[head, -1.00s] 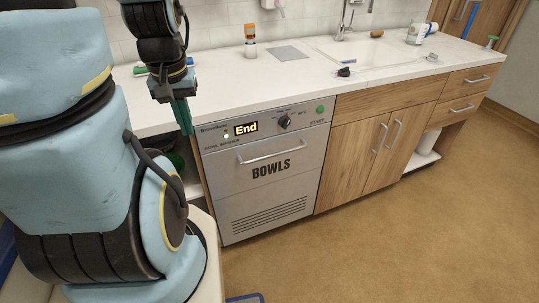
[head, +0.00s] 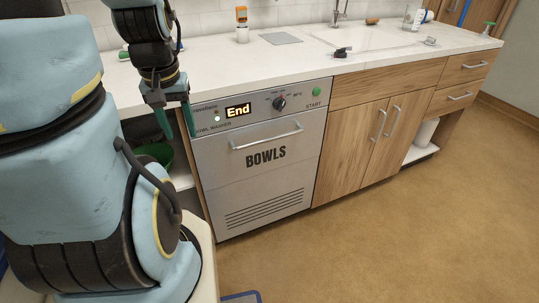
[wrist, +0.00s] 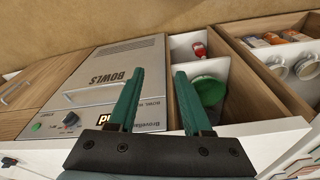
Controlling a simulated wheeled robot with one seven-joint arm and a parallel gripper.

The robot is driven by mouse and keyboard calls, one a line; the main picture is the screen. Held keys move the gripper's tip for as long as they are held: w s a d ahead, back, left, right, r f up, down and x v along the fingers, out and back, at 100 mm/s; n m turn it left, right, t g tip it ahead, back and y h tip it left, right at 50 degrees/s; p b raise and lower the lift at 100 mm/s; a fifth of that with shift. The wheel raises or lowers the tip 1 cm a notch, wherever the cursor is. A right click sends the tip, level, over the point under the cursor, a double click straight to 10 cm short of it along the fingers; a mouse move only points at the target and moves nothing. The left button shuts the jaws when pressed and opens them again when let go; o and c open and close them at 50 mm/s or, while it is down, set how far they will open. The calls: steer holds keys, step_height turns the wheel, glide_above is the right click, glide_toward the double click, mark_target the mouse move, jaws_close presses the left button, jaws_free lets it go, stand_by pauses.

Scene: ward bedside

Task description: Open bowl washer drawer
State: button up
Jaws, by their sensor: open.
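The bowl washer (head: 258,165) is a grey front under the counter, marked BOWLS, with a lit "End" display (head: 239,110), a dial and a green button. Its drawer looks shut. The bar handle (head: 267,136) runs across the upper part of the drawer front; it also shows in the wrist view (wrist: 104,94). My gripper (head: 179,136) is open and empty, with green fingers pointing down. In the head view it is at the washer's upper left corner, left of the handle and apart from it. In the wrist view my gripper (wrist: 157,100) shows both fingers spread.
An open shelf with a green bowl-like thing (head: 158,153) is left of the washer. The white counter (head: 300,52) above holds an orange-capped bottle (head: 242,25) and a grey pad (head: 281,38). Wooden cupboards (head: 352,148) stand to the right. The floor (head: 370,235) in front is clear.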

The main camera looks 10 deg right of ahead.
steer(key=w+d+f+m+b, duration=0.1)
steer(key=w+f+b, duration=0.1)
steer(key=f+b, duration=1.3)
steer(key=w+d+f+m+b, duration=0.1)
steer(key=f+b, duration=1.1)
steer(key=f, duration=0.5)
steer(key=m+t+y+b, duration=0.4)
steer(key=m+t+y, duration=0.5)
steer(key=t, duration=0.2)
glide_toward(272, 140)
steer(key=x, duration=1.1)
steer(key=shift+c, duration=0.3)
